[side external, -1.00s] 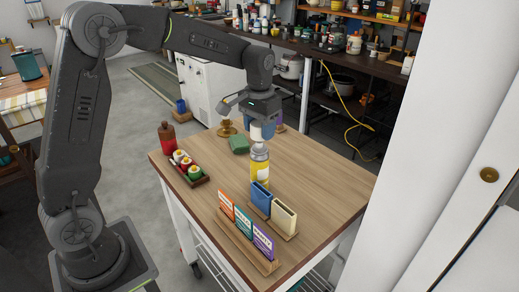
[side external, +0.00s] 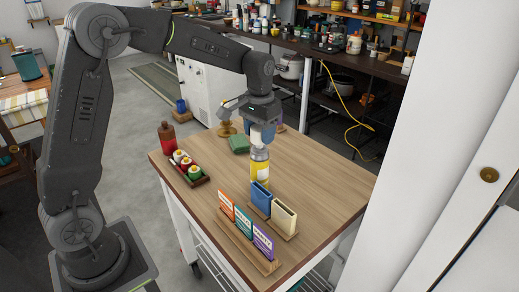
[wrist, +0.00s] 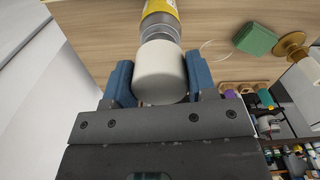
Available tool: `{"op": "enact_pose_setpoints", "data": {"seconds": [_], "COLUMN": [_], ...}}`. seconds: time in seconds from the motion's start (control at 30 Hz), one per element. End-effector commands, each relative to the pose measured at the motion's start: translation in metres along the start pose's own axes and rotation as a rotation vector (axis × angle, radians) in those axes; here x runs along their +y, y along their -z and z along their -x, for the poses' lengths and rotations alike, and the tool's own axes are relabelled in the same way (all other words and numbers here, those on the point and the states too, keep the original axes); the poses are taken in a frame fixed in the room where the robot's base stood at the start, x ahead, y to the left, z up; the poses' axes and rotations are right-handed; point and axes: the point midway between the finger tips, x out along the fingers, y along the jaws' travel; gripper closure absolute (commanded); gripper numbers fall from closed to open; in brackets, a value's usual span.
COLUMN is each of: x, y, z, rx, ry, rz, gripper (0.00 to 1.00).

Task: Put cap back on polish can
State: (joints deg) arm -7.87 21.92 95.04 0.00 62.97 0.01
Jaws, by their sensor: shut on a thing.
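The polish can (side external: 260,173) stands upright on the wooden table, yellow with a grey metal top. My gripper (side external: 262,133) points down above it, its two blue fingers shut on the white cap (side external: 263,138). In the wrist view the cap (wrist: 160,76) sits between the fingertips (wrist: 159,84). The can (wrist: 160,12) is just beyond it, with its grey shoulder and neck showing at the cap's far edge. The cap appears nearly in line with the can's top. I cannot tell whether it touches the neck.
A green block (side external: 239,144), a brass stand, a tray of small jars (side external: 188,170) and a red-brown bottle (side external: 167,136) stand left. The right tabletop is clear.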

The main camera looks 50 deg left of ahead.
Motion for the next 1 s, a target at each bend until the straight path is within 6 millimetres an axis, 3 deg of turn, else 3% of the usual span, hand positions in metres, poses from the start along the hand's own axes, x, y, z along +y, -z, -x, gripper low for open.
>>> {"op": "enact_pose_setpoints", "data": {"seconds": [1.0], "x": [0.000], "y": [0.000], "z": [-0.025], "rx": [0.000], "ry": [0.000], "rz": [0.000], "gripper": [0.71]}}
